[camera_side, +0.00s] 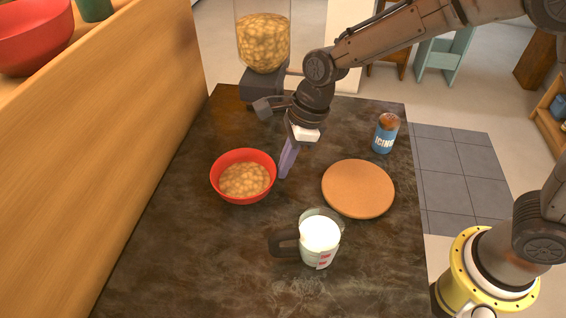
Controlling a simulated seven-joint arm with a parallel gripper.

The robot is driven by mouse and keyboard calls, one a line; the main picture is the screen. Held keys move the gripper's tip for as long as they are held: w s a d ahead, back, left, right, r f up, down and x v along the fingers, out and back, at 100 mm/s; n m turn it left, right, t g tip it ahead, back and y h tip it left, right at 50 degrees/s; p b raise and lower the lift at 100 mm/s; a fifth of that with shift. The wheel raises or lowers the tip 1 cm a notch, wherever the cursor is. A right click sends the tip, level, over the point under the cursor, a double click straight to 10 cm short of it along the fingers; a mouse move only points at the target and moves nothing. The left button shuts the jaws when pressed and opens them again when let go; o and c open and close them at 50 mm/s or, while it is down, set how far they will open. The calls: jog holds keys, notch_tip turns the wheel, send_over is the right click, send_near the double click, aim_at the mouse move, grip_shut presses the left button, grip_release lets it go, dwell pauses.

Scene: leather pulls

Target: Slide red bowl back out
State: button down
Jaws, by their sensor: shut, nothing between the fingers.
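The red bowl (243,196) stands upright on the dark counter, left of centre, with pale tan pieces in it. My gripper (283,175) is just to the right of the bowl, pointing down. Its purple fingers are shut with nothing between them. Whether the fingertips touch the bowl's rim or the counter I cannot tell. Another red bowl (33,38), larger, is on the wooden ledge at the top left, cut off by the picture edge.
A cereal dispenser (263,45) stands at the back. A round tan board (358,189) lies on the dark counter (190,270) to the right, with an icing jar (386,133) behind it. A measuring jug (320,240) of white liquid stands in front. A wooden wall (110,130) borders the left.

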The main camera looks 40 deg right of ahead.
jog(key=d, duration=0.1)
jog(key=s+d+r, duration=0.1)
jog(key=d, duration=0.1)
jog(key=shift+s+d+r, duration=0.2)
jog(key=shift+d, duration=0.1)
jog(key=s+d+r+t, duration=0.1)
jog(key=d+r, duration=0.3)
jog(key=r, duration=0.3)
jog(key=s+d+r+t, duration=0.1)
jog(key=s+d+r, duration=0.15)
jog(key=r, duration=0.45)
jog(key=s+d+f+n+t+h, duration=0.1)
jog(key=s+d+n, duration=0.5)
jog(key=n, duration=0.5)
jog(key=s+d+f+n+t+h, duration=0.1)
jog(key=s+d+n+h, duration=0.1)
jog(key=s+d+n, duration=0.4)
jog(key=s+n, duration=0.5)
jog(key=shift+s+d+n, duration=0.15)
jog(key=shift+d+n, duration=0.25)
